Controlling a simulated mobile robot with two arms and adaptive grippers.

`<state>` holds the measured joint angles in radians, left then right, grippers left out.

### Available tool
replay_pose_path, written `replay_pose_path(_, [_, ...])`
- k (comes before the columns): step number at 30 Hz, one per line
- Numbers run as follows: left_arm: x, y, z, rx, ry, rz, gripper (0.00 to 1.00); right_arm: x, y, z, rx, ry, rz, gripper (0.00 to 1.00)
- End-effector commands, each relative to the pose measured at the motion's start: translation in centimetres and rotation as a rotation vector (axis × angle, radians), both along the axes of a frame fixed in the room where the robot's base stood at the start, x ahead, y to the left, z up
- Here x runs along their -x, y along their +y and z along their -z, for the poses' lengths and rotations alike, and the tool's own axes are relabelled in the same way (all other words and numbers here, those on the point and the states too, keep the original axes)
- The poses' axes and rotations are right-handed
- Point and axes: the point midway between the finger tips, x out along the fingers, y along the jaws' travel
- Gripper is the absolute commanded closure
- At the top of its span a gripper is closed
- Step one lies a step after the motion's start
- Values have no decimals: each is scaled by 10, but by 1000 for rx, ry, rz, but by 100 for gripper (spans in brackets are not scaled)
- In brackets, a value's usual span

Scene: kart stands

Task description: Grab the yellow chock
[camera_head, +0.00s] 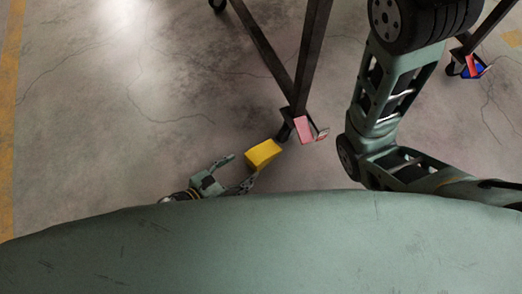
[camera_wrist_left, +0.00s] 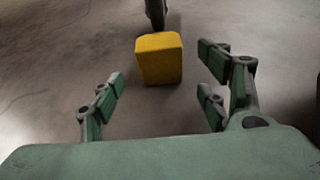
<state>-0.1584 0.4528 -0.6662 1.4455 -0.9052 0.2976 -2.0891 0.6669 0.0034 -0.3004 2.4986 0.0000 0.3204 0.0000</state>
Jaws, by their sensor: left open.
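The yellow chock (camera_head: 263,153) sits on the concrete floor beside the foot of a dark metal stand leg. My right gripper does not show; only part of my right arm shows in the head view.
The dark stand (camera_head: 303,70) has a caster and a pink-red piece (camera_head: 304,130) at its foot, close behind the chock. Another stand foot at the upper right has a blue and red piece (camera_head: 472,69). The floor to the left is clear.

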Motion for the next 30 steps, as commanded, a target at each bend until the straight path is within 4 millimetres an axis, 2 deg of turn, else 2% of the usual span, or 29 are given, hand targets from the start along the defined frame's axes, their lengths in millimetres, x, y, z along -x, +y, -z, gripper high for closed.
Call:
replay_pose_path(9, [-27,-35,3,2,0,-2,31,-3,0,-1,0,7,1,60])
replay_pose_path(12, [-34,-44,12,1,2,-2,31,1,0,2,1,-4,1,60])
replay_pose_path(22, [-39,-50,14,0,4,-2,31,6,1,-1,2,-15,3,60])
replay_pose_path(30, [-38,-50,14,1,3,-2,53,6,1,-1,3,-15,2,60])
